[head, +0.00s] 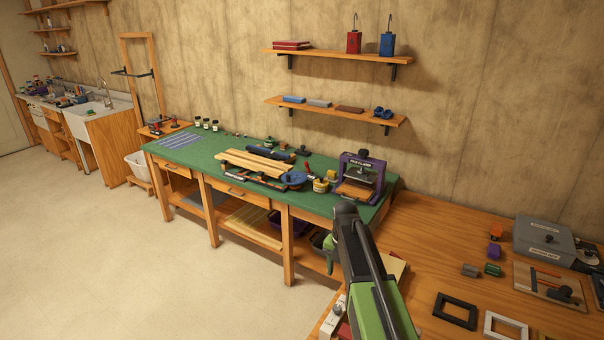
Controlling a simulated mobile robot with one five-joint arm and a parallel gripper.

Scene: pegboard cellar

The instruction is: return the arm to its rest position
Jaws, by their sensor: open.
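My arm rises from the bottom edge of the head view, right of the middle, with a green link and a dark grey upper part. It ends in a dark rounded joint in front of the green-topped workbench (222,150).
A purple-framed press (362,176) stands on the workbench just beyond my arm. Wooden boards (257,164) lie left of it. The wooden table (455,235) at right holds a grey case (548,240) and a black frame (455,310). The floor (110,255) at left is clear.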

